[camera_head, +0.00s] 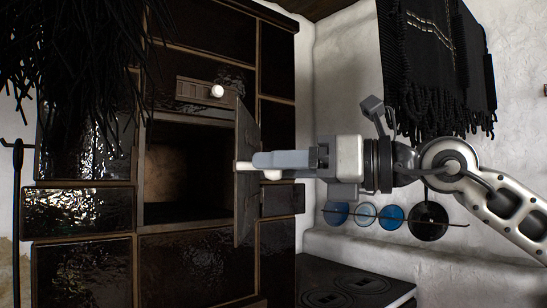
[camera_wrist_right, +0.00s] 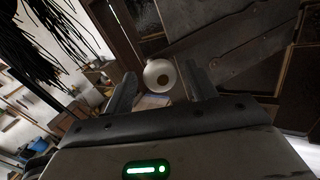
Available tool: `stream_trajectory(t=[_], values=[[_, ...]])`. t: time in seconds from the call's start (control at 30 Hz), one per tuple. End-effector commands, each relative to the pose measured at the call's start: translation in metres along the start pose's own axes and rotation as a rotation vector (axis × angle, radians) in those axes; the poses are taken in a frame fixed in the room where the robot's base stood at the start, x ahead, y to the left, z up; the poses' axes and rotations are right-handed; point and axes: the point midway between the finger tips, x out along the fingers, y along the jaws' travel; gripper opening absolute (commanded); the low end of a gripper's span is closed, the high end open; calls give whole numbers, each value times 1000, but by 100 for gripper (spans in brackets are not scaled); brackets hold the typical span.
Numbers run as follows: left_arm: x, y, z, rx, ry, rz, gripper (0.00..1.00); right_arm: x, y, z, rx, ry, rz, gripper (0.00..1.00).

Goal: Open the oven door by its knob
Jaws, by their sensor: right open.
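The oven door (camera_head: 246,202) stands swung out to the right of the dark oven opening (camera_head: 185,170), seen nearly edge-on. A pale knob (camera_head: 243,166) shows at the tips of my right gripper (camera_head: 258,163), in front of the door. In the right wrist view the round white knob (camera_wrist_right: 160,75) lies between the two dark fingers of the right gripper (camera_wrist_right: 160,88), with gaps visible on both sides. The right gripper is open and points left. Its far finger is partly hidden in the head view. My left gripper is not in view.
A small drawer with a white knob (camera_head: 217,91) sits above the opening. A dark cooktop (camera_head: 350,285) is at lower right. A fringed black blanket (camera_head: 435,65) hangs above my right arm, and blue discs (camera_head: 391,217) hang below it.

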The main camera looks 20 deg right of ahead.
Motion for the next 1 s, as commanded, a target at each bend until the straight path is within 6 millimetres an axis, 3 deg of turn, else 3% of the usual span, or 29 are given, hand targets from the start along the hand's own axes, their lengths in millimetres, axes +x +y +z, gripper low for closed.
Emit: stream_trajectory(t=[0.2,0.47,0.7,1.0], values=[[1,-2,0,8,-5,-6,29,16,0,1,0,-1,1,56],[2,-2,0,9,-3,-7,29,17,0,0,0,-1,0,56],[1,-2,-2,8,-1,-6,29,17,0,0,0,-1,0,0],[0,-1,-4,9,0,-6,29,2,-9,1,5,1,10,0]])
